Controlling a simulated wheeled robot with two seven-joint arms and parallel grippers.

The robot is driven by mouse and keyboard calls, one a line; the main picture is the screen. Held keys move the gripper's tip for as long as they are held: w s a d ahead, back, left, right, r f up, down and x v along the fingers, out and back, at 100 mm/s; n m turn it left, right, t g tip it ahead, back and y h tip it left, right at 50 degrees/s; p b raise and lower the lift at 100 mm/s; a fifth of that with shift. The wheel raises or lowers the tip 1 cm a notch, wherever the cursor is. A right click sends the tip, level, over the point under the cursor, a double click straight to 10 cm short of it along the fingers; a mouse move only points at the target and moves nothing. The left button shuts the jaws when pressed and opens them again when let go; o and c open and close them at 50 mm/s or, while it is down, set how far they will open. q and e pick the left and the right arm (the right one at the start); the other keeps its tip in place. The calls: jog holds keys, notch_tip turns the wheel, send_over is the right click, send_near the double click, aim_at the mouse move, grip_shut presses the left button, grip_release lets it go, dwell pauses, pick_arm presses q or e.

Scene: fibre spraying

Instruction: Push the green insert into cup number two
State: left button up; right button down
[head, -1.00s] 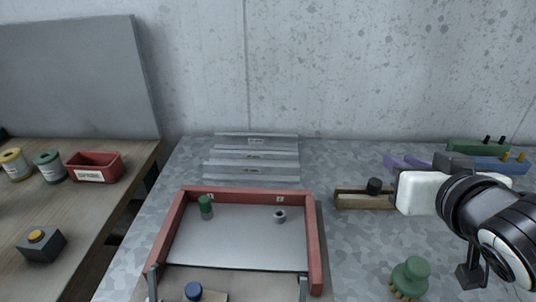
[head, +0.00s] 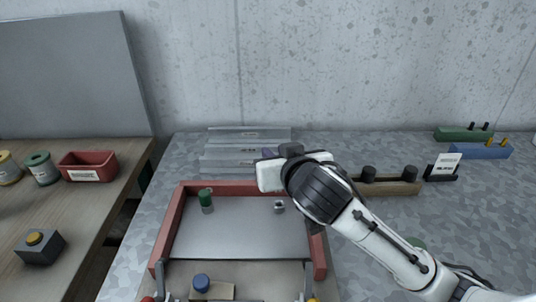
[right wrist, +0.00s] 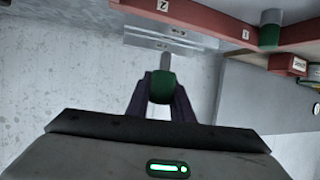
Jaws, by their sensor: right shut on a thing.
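My right gripper (head: 268,154) is above the back right of the red-framed tray (head: 318,258); the wrist hides most of its fingers in the head view. In the right wrist view its dark purple fingers (right wrist: 161,92) are shut on a green insert (right wrist: 161,86), with a grey stem (right wrist: 164,62) showing beyond it. Cup number two (head: 279,206), a small grey cup, stands in the tray below and apart from the gripper, with no insert seen in it. Another green insert (head: 205,194) stands in cup number one (head: 208,208). My left gripper is out of view.
Clear stepped strips (head: 246,150) lie behind the tray. A wooden rack with dark knobs (head: 400,187), a label stand (head: 446,164), and blue (head: 478,151) and green (head: 455,134) racks are on the right.

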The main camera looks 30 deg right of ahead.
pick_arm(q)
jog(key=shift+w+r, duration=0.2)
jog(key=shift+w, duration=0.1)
pick_arm(e)
jog(key=shift+w+d+f, duration=0.15)
jog(key=shift+w+f, duration=0.1)
jog(key=shift+f, duration=0.15)
jog(key=shift+f, duration=1.75)
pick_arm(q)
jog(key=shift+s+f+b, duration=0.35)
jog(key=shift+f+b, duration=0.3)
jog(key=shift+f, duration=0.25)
pick_arm(e)
jog(key=shift+f, duration=1.15)
pick_arm(q)
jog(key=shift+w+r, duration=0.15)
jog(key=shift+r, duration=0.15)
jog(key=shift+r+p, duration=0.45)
jog(key=shift+p, duration=0.2)
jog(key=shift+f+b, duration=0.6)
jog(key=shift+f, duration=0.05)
pick_arm(e)
jog(key=shift+s+f, duration=0.1)
jog(key=shift+f, duration=0.85)
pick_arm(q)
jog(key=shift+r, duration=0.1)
